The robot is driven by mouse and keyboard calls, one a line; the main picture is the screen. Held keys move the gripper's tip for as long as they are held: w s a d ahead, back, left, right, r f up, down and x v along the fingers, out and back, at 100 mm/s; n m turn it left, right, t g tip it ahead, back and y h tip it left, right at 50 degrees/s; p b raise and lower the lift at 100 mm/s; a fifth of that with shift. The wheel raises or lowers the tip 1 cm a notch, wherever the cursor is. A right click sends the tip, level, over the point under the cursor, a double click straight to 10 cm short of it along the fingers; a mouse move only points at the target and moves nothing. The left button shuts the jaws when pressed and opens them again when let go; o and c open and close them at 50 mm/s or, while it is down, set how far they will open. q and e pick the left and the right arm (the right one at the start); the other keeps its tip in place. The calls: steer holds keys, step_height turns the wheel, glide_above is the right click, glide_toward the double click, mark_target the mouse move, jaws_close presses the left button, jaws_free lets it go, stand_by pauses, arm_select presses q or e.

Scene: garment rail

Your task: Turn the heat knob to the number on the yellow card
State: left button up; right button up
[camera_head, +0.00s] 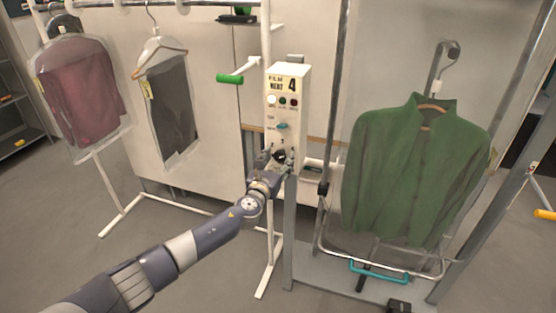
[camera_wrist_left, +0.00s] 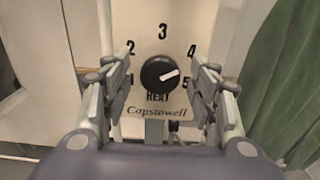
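The control box (camera_head: 289,105) stands on a post, with a pale card at its top bearing a large 4 (camera_head: 292,85). The black heat knob (camera_wrist_left: 159,73) is low on its face, ringed by numbers 1 to 5, with HEAT lettering partly hidden below it. Its white pointer aims right and slightly up, between 4 and 5. My left gripper (camera_head: 277,161) is at the lower front of the box. In the left wrist view its fingers are open on either side of the knob, with visible gaps. My right gripper is not in view.
A green jacket (camera_head: 415,170) hangs on a frame right of the box. Bagged garments, one maroon (camera_head: 80,92) and one dark (camera_head: 170,105), hang at left. A green-handled lever (camera_head: 230,79) sticks out left of the box. A teal bar (camera_head: 378,272) is low at right.

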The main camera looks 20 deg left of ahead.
arm_select(q)
steer(key=s, duration=1.2)
steer(key=shift+a, duration=0.2)
